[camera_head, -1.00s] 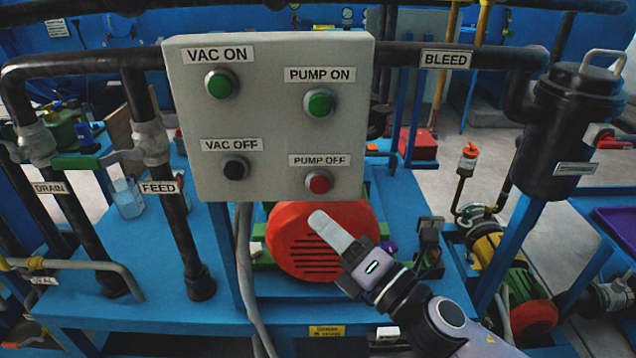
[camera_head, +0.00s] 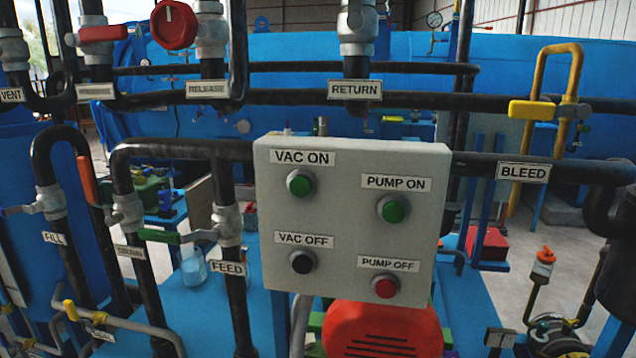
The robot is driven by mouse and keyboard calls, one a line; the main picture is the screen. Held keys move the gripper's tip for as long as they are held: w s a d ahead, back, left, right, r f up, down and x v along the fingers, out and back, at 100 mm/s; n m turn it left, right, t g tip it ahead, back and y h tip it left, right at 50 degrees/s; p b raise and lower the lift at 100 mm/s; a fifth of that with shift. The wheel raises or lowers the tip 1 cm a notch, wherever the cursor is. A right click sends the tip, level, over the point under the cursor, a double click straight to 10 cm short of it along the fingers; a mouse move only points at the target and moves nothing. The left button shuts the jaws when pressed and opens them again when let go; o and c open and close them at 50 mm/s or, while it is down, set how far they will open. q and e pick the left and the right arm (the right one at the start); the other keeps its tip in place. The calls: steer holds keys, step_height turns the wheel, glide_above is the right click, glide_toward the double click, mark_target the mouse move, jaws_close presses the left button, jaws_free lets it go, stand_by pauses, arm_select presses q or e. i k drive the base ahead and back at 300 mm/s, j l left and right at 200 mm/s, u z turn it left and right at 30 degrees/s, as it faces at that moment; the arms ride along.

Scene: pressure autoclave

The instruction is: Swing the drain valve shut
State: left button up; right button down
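The drain valve (camera_head: 125,213) is a grey valve body on the dark vertical pipe at the left, above the DRAIN label (camera_head: 130,252). An orange lever (camera_head: 88,180) stands nearly upright just left of it and seems to belong to it; the joint is hard to make out. The feed valve (camera_head: 226,224) is to its right, with a green lever (camera_head: 160,236) reaching level to the left towards the drain pipe. Neither gripper is in view.
A grey button panel (camera_head: 345,225) stands right of the feed pipe. The fill valve (camera_head: 48,203) is left of the drain pipe. Release and return pipes with a red knob (camera_head: 174,25) run above. A yellow bleed lever (camera_head: 532,110) is at the upper right.

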mark_target(83, 164)
steer(key=j+z, duration=0.2)
steer(key=z, duration=0.25)
steer(key=j+z, duration=0.15)
steer(key=z, duration=0.3)
steer(key=k+j+z, duration=0.35)
steer(key=j+z, duration=0.15)
steer(key=j, duration=0.15)
steer(key=k+j+z, duration=0.1)
steer(key=k+j, duration=0.15)
steer(key=k+j+z, duration=0.1)
steer(key=j, duration=0.3)
steer(key=k, duration=0.1)
